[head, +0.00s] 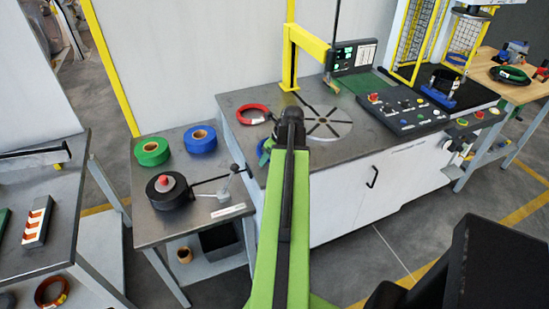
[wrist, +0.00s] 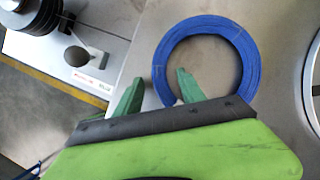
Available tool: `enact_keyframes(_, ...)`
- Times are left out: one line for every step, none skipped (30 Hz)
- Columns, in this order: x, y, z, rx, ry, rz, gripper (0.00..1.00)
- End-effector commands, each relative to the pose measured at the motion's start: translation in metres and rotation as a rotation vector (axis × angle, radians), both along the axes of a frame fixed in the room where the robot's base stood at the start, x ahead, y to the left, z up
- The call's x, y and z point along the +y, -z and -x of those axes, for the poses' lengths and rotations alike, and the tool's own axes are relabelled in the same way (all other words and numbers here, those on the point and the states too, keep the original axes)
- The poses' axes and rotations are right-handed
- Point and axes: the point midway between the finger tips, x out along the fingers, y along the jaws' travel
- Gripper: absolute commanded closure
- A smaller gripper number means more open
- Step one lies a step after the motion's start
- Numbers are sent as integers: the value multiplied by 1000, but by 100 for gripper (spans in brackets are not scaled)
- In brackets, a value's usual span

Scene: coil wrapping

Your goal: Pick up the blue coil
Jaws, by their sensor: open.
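The blue coil (wrist: 252,62) is a flat ring lying on the grey metal worktop in the wrist view. In the head view only a sliver of the blue coil (head: 263,158) shows beside my arm, which hides the rest. My gripper (wrist: 160,78) is open, with two green fingers. In the wrist view the right finger appears over the ring's hole and the left finger outside the ring, with the ring's lower left band between them. Whether the fingers touch the coil or the worktop, I cannot tell.
A red coil (head: 252,115) and a slotted round plate (head: 327,123) are on the same worktop. The side table to the left holds green tape (head: 152,152), blue tape (head: 200,139) and a black round device (head: 169,191). A yellow post (head: 290,55) stands behind.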

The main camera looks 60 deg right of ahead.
Motion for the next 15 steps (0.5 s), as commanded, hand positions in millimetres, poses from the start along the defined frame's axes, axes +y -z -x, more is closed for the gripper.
enact_keyframes(0,-1,0,1,0,0,53)
enact_keyframes(0,-1,0,1,0,0,53)
enact_keyframes(0,-2,0,1,0,0,53)
enact_keyframes(0,-2,0,1,1,0,53)
enact_keyframes(0,-2,0,1,1,0,56)
enact_keyframes(0,-2,0,1,1,0,61)
enact_keyframes(0,-2,0,1,1,0,65)
enact_keyframes(0,-2,1,1,1,0,69)
enact_keyframes(0,-2,1,1,1,0,74)
enact_keyframes(0,-2,1,1,1,0,78)
enact_keyframes(0,-2,1,1,1,0,82)
enact_keyframes(0,-2,1,1,1,0,87)
enact_keyframes(0,-2,1,1,1,0,91)
enact_keyframes(0,-2,1,1,1,0,95)
enact_keyframes(0,-2,1,1,1,0,100)
